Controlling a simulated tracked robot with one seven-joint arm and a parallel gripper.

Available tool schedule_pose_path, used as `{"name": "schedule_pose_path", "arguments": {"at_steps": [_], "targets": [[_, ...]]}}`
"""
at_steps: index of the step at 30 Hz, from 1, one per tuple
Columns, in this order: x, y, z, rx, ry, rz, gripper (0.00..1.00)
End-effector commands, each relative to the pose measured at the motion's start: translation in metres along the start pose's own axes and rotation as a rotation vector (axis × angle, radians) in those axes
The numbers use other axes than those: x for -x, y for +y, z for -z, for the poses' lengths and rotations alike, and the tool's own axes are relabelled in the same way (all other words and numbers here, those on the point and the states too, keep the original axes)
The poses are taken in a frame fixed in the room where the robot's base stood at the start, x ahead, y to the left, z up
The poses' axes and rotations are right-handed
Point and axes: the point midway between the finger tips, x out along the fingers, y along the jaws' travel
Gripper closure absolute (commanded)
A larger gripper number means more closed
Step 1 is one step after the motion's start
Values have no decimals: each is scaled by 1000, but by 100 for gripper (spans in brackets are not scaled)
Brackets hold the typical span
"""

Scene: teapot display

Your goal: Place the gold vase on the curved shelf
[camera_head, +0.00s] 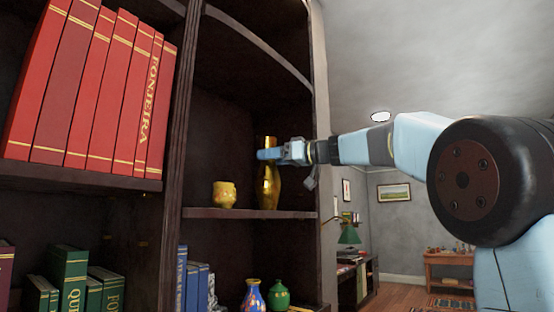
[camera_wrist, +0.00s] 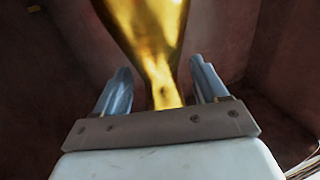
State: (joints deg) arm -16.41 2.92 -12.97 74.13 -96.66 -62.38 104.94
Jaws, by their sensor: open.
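The gold vase (camera_head: 269,190) stands upright on the middle shelf (camera_head: 235,213) of the dark bookcase, in the head view. In the wrist view the vase (camera_wrist: 155,45) rises between the two blue fingers of my gripper (camera_wrist: 160,85). The fingers are apart, with a gap showing on each side of the narrow neck. The vase's base is out of the wrist view.
A small yellow cup (camera_head: 224,195) stands left of the vase on the same shelf. Red books (camera_head: 100,90) fill the left compartment. A blue patterned vase (camera_head: 253,296) and a green jar (camera_head: 279,295) stand below. The bookcase's right side panel (camera_head: 322,150) is close to my arm.

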Motion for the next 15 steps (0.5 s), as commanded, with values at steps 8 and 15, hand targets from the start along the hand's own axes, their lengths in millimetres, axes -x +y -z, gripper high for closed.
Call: {"name": "schedule_pose_path", "arguments": {"at_steps": [8,15], "targets": [[22,1,2,-1,0,-4,28],[69,1,2,1,0,-4,28]]}}
